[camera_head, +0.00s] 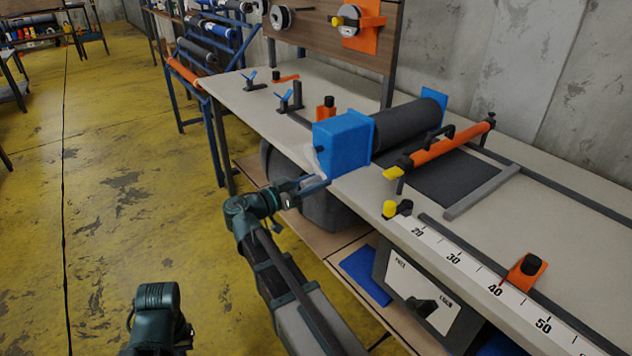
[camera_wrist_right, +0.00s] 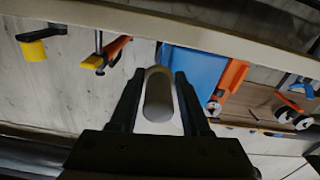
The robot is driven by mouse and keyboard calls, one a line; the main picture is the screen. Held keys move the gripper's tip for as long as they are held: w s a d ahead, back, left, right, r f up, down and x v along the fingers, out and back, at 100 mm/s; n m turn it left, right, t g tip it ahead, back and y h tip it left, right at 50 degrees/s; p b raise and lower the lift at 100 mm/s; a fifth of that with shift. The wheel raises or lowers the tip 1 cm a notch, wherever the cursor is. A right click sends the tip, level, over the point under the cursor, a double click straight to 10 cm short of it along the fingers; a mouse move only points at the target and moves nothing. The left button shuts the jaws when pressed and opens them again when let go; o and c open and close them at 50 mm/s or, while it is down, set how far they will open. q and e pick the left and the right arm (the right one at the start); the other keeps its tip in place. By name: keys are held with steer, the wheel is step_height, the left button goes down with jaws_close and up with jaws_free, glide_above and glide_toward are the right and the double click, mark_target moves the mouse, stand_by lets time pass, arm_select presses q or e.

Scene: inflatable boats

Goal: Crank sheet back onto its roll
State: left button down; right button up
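The dark sheet roll (camera_head: 408,124) lies on the bench between a blue housing (camera_head: 343,143) and a blue end support (camera_head: 435,103). Dark sheet (camera_head: 445,178) runs flat from it under an orange bar (camera_head: 450,146). A pale crank part (camera_head: 312,160) shows at the housing's near end. My right gripper (camera_head: 314,186) is beside it at the bench edge. In the right wrist view, the grey crank handle (camera_wrist_right: 158,98) stands between the fingers of that gripper (camera_wrist_right: 160,80), with narrow gaps on both sides. My left gripper cannot be made out; only part of that arm shows bottom left.
An orange stop (camera_head: 525,270) sits by the ruler strip (camera_head: 480,272) on the bench (camera_head: 590,215). Small blue clamps (camera_head: 290,98) stand at its far end. A box with a dial (camera_head: 420,300) is below. The yellow floor to the left is clear.

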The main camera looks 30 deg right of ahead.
jaws_close()
stand_by(1.0)
